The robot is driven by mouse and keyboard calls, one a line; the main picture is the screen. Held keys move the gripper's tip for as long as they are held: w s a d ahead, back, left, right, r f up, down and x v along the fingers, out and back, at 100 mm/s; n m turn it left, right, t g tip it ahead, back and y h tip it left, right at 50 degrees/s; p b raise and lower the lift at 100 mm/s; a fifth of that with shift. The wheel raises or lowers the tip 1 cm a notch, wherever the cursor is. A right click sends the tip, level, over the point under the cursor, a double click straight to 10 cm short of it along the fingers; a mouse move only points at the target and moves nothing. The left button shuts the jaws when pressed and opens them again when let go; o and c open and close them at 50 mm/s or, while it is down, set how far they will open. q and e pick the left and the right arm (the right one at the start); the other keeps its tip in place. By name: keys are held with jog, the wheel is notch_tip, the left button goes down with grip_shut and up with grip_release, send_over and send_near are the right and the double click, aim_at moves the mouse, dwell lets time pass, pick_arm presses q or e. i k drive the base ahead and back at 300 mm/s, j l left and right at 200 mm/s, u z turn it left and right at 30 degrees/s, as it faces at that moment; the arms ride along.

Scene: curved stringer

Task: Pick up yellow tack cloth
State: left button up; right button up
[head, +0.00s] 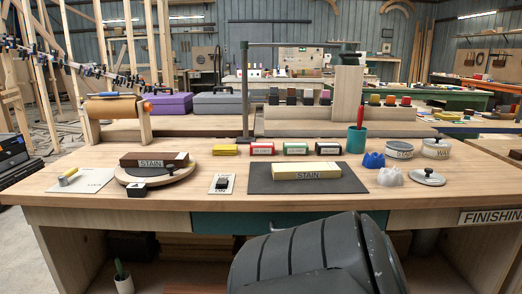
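A round board (180,171) is left. A tall dark post (245,100) stands behind. A large dark grey form (310,255) covers the bottom centre.

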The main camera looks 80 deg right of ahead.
aim_at(218, 149)
jog(key=z, duration=2.2)
jog(key=j, duration=0.15)
jog(key=k+u, duration=0.05)
